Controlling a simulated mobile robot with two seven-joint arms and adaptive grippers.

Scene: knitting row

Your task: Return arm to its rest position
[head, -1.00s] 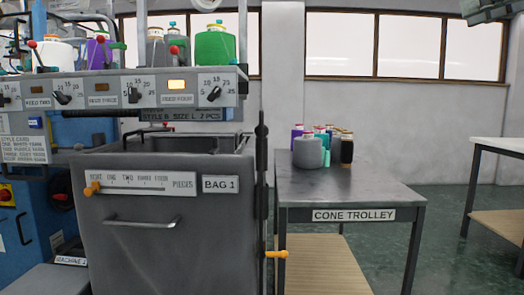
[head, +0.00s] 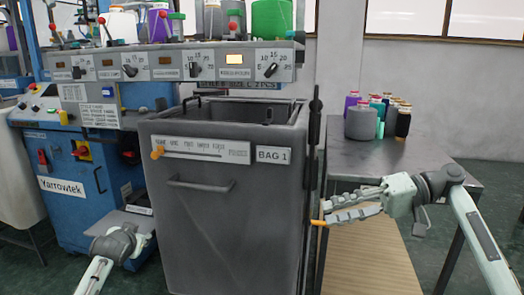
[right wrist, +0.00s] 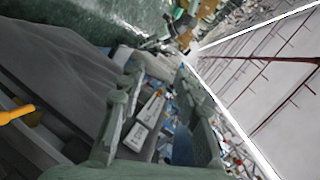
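My right arm enters the head view from the right, bent at a dark joint (head: 445,181). Its gripper (head: 328,211) points left, its fingers apart with nothing between them. The fingertips are close to an orange handle (head: 318,222) beside the grey bin; I cannot tell if they touch it. In the right wrist view the gripper (right wrist: 158,76) is also open and empty, and the orange handle (right wrist: 16,113) lies outside the fingers. Part of my left arm (head: 114,244) shows at the lower left; its gripper fingers are not visible.
The grey bin labelled BAG 1 (head: 215,225) stands left of the right gripper. The cone trolley (head: 425,170) with yarn cones is behind the right arm. The blue knitting machine (head: 75,210) is at left, its feed panel (head: 110,68) above. Open floor shows at right.

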